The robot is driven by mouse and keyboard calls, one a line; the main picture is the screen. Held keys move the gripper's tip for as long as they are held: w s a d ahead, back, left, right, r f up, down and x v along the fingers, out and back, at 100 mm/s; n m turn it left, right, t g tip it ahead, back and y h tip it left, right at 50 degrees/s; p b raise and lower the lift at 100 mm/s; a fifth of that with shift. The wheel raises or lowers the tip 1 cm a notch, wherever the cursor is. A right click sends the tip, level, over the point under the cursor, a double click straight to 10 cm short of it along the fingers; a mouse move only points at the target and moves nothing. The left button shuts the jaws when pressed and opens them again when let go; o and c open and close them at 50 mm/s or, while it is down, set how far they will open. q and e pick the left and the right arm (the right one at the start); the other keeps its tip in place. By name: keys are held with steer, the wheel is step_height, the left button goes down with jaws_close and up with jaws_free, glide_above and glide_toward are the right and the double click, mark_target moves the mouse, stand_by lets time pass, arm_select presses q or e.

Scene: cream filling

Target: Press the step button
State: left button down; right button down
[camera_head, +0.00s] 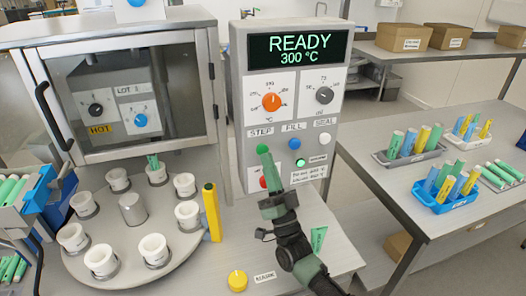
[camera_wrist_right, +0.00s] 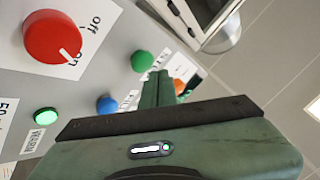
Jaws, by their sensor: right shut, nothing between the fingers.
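The step button is a round green button (camera_head: 262,148) under the STEP label on the grey control panel (camera_head: 238,70) in the head view. It also shows in the right wrist view (camera_wrist_right: 142,61), just beside my fingertips. My right gripper (camera_head: 267,160) is shut and empty, its dark green fingers pointing up at the panel just below the button. In the right wrist view its fingers (camera_wrist_right: 158,88) stand close together. I cannot tell whether the tips touch the button. My left gripper is not in view.
A blue button (camera_head: 294,143) and a white button (camera_head: 325,138) sit to the right on the panel. A red switch (camera_wrist_right: 55,37) is below, partly behind my gripper in the head view. A round carousel (camera_head: 130,215) with several white cups stands left.

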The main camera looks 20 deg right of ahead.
steer(key=shift+w+b, duration=0.4)
steer(key=shift+w, duration=0.05)
